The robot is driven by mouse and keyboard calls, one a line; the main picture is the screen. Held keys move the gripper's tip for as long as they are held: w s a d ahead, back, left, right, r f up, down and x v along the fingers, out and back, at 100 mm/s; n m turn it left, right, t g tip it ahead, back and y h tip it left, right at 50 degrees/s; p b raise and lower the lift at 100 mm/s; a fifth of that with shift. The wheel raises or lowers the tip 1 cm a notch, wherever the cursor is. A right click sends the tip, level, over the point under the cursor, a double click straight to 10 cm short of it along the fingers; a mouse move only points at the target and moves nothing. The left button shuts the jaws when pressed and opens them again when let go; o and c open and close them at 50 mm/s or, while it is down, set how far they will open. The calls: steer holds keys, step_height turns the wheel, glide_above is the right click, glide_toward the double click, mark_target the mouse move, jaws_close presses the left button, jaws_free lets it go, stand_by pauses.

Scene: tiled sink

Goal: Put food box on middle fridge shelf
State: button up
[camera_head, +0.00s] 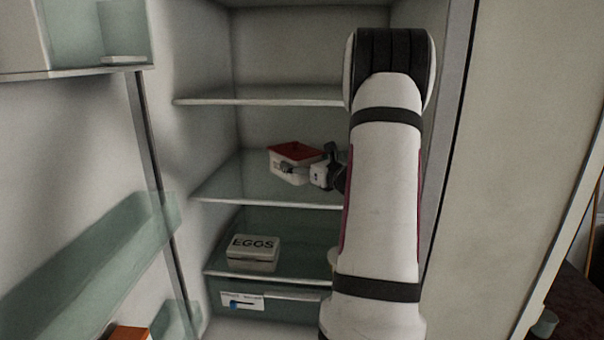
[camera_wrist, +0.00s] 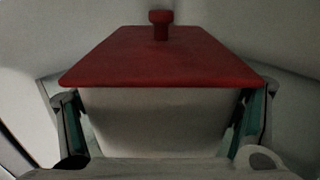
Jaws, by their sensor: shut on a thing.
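The food box (camera_head: 292,164) is a white box with a red lid. In the head view it is inside the open fridge, at the middle glass shelf (camera_head: 235,183). I cannot tell whether its base touches the shelf. My gripper (camera_head: 310,172) reaches in from the right and is shut on the box. In the wrist view the food box (camera_wrist: 160,110) fills the middle, its red lid with a small knob on top, and the gripper fingers (camera_wrist: 160,128) stand along its two sides. My arm hides the right part of the shelves.
An upper shelf (camera_head: 255,96) is above the box. A white egg box (camera_head: 253,253) stands on the lower shelf, with a drawer (camera_head: 243,301) below. The open fridge door (camera_head: 75,160) with its bins is on the left. The middle shelf left of the box is clear.

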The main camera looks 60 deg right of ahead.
steer(key=shift+f+p, duration=0.3)
steer(key=shift+f, duration=1.4)
steer(key=shift+f, duration=0.15)
steer(key=o, duration=1.9)
steer(key=shift+f, duration=0.1)
steer(key=shift+r, duration=0.25)
steer(key=b+v, duration=0.1)
steer(key=v, duration=1.1)
steer(key=shift+a+f+b, duration=0.1)
steer(key=shift+b, duration=0.2)
